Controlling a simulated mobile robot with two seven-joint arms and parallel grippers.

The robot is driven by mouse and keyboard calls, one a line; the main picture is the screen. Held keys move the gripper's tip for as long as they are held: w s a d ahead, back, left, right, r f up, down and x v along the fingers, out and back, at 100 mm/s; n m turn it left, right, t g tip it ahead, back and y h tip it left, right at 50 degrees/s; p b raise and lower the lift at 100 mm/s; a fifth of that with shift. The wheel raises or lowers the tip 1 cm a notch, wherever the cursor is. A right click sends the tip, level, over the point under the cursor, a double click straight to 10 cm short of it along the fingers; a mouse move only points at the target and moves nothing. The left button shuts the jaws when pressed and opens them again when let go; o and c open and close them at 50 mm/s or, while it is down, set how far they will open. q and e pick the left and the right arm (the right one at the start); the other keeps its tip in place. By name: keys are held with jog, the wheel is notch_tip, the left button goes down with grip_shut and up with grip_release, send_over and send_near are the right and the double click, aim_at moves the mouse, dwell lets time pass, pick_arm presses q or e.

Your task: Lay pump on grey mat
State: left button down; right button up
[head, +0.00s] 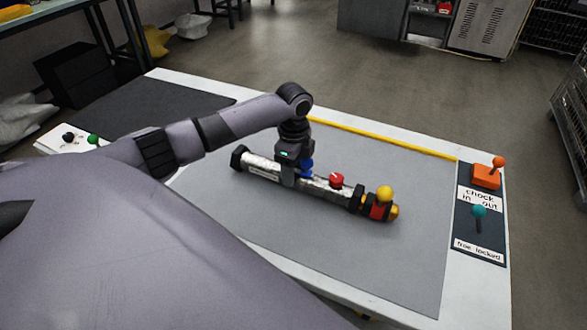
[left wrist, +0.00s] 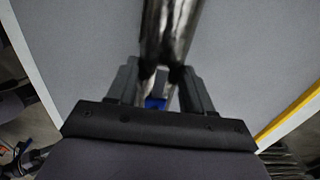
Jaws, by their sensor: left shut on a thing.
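The pump (head: 318,185) is a long silvery tube with a black cap at its left end, blue and red knobs on top and a yellow ball at its right end. It lies lengthwise over the grey mat (head: 390,270); I cannot tell whether it touches the mat. My left gripper (head: 290,178) points down and is shut on the pump, left of its middle. In the left wrist view the tube (left wrist: 168,40) runs up from between the fingers (left wrist: 158,95), with a bit of blue between them. My right gripper is not in view.
A panel with an orange lever (head: 487,175) and a teal lever (head: 479,215) is at the table's right edge. A yellow strip (head: 385,140) runs along the far edge. A dark mat (head: 165,103) lies at the far left. The grey mat is clear in front of the pump.

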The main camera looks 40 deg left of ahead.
pick_arm(q)
jog(key=shift+c, duration=2.3)
grip_release()
jog(key=shift+r, duration=0.15)
notch_tip(320, 180, up, 12)
jog(key=shift+p, duration=0.3)
